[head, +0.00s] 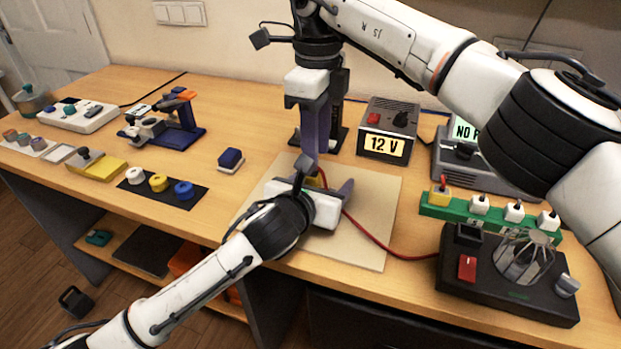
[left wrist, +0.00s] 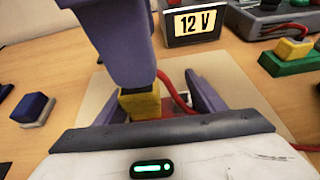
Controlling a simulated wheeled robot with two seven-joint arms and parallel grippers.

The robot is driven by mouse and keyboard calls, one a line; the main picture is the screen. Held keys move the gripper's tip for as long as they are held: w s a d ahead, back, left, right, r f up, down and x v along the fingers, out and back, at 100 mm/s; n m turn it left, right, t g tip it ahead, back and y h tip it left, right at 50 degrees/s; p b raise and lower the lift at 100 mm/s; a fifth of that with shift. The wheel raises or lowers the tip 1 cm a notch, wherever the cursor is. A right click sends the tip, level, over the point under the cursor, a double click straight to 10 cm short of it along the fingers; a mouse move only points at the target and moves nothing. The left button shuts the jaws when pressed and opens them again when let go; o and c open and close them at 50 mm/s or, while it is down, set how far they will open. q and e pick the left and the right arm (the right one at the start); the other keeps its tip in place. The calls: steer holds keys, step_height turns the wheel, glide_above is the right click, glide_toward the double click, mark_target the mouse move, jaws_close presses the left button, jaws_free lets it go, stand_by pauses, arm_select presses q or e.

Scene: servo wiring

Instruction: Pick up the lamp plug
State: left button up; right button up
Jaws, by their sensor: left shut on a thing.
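The lamp plug is a small yellow block with a red cable; it shows in the left wrist view (left wrist: 140,103) between the fingers of my left gripper (left wrist: 165,100), partly hidden. In the head view my left gripper (head: 322,190) is low over the beige mat, shut on the plug. My right gripper (head: 309,165) points straight down from above, its fingertip at the plug; whether its jaws are shut is hidden. The red cable (head: 385,246) runs right to the black lamp base (head: 510,300) with a caged bulb.
The beige mat (head: 362,253) lies under the grippers. Behind stands a grey 12 V supply (head: 388,129). A green socket strip (head: 490,218) with several plugs is at right. A blue block (head: 230,159) and a dark mat (head: 162,193) with coloured knobs are left.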

mark_target(318, 174)
steer(key=shift+w+d+f, duration=0.1)
steer(key=shift+d+f, duration=0.05)
steer(key=shift+f, duration=3.4)
steer(key=c, duration=0.8)
